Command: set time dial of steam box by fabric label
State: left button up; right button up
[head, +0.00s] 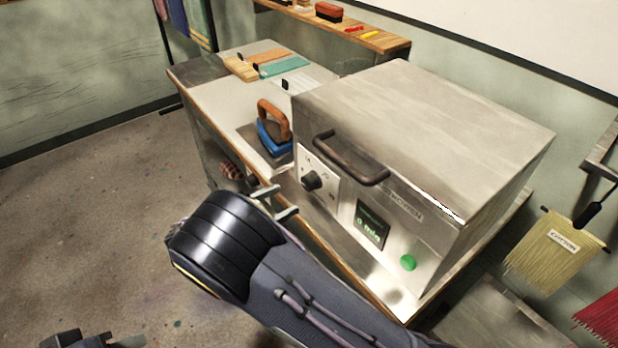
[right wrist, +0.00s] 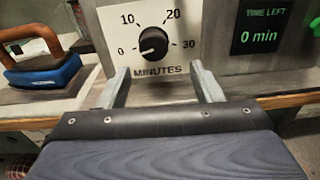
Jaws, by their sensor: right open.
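The steam box (head: 430,140) is a large metal box with a handle, standing on a bench. Its black time dial (head: 312,180) is on the front panel; in the right wrist view the dial (right wrist: 153,43) has marks 0, 10, 20, 30 and its pointer looks turned toward 0. The display (head: 372,224) reads 0 min. My right gripper (head: 277,203) is open and empty just in front of the dial, its fingers below and either side of it, apart from it. A yellow fabric (head: 555,250) hangs at right with a COTTON label (head: 563,241). My left gripper (head: 100,341) shows only partly at the bottom edge.
A green button (head: 408,262) is right of the display. A blue iron with a wooden handle (head: 273,130) stands on the bench left of the box. Red fabric (head: 602,318) hangs at the right edge. A shelf (head: 375,42) is behind. Floor at left is clear.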

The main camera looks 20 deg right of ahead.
aim_at(305, 185)
jog(key=shift+t, duration=0.4)
jog(key=x, duration=0.2)
jog(key=p+x, duration=0.1)
jog(key=x, duration=0.4)
jog(key=shift+w+d+r, duration=0.15)
jog(key=shift+w, duration=0.25)
jog(key=shift+c, duration=0.2)
jog(key=c, duration=0.9)
jog(key=shift+c, duration=0.2)
